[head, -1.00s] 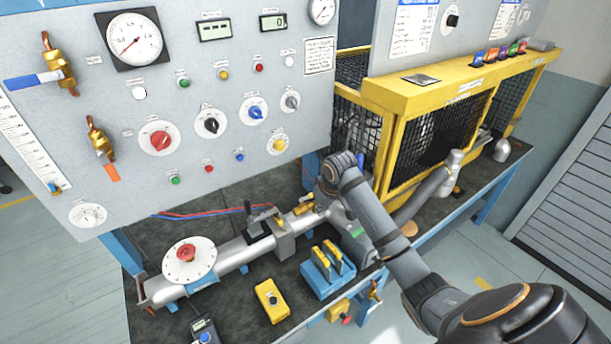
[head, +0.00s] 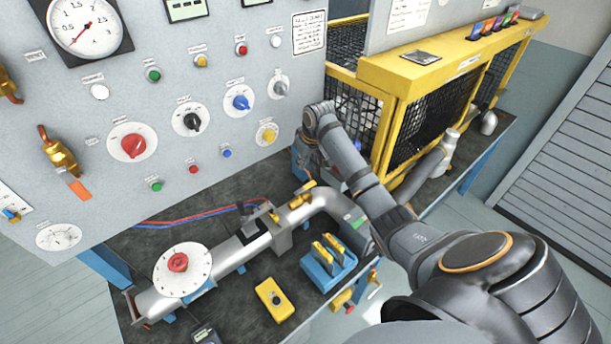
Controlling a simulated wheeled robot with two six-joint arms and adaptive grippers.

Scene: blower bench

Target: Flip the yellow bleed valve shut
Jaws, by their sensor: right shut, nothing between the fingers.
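A small yellow lever (head: 300,201), which looks like the bleed valve, sits on top of the silver pipe (head: 232,252), just right of the grey clamp block. It lies low along the pipe; I cannot tell for sure whether it is open or shut. My right gripper (head: 304,166) is just above and behind the lever, close to the panel's lower right corner. Its fingers are small and partly hidden by its own wrist. It is shut and empty, and appears apart from the lever. My left gripper is out of view.
The gauge panel (head: 215,110) stands close behind the pipe. A yellow mesh cage (head: 420,80) is to the right.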

